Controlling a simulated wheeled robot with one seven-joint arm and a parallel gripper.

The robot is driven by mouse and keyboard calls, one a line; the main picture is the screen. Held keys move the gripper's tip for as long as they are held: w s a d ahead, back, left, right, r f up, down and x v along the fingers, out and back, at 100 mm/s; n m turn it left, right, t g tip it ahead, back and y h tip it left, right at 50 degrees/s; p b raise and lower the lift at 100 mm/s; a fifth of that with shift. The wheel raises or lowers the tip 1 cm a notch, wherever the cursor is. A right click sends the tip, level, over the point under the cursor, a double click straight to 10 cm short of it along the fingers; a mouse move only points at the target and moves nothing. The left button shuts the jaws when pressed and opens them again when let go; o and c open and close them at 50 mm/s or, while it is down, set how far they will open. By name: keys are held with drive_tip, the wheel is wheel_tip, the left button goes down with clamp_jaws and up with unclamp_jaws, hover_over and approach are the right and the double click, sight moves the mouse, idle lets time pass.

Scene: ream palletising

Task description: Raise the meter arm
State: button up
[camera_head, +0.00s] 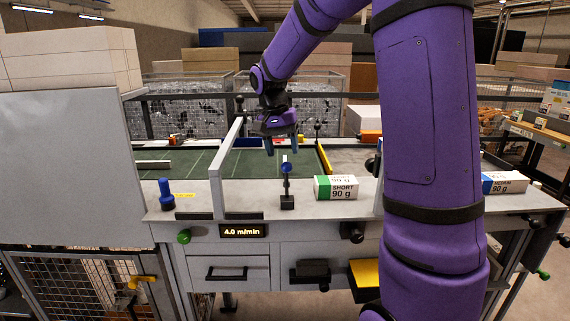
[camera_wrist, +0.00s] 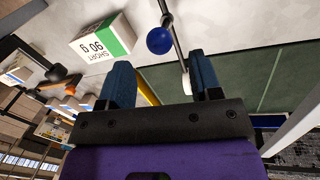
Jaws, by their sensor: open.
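The meter arm (camera_head: 286,186) is a thin dark rod on a small black block at the front of the grey bench, with a blue ball (camera_head: 286,167) near its top. In the wrist view the blue ball (camera_wrist: 159,40) sits on the rod, and a small white wheel (camera_wrist: 186,84) is at the rod's end. My gripper (camera_head: 283,147) points down just above and behind the ball in the head view. Its blue fingers (camera_wrist: 162,76) are open and apart, with nothing held. The white wheel shows between the fingers; whether it touches anything is unclear.
A green and white ream marked SHORT 90 g (camera_head: 336,188) lies right of the meter arm. A dark green belt (camera_head: 245,164) runs behind it. A grey upright panel (camera_head: 228,165) stands to the left. A display (camera_head: 243,231) reads 4.0 m/min. A blue knob (camera_head: 166,194) stands further left.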

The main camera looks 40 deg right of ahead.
sight(286, 163)
drive_tip(key=shift+s+d+f, duration=0.15)
drive_tip(key=shift+s+f, duration=0.05)
drive_tip(key=shift+f, duration=1)
drive_tip(key=shift+s+d+f, duration=0.15)
drive_tip(key=shift+f, duration=1)
clamp_jaws()
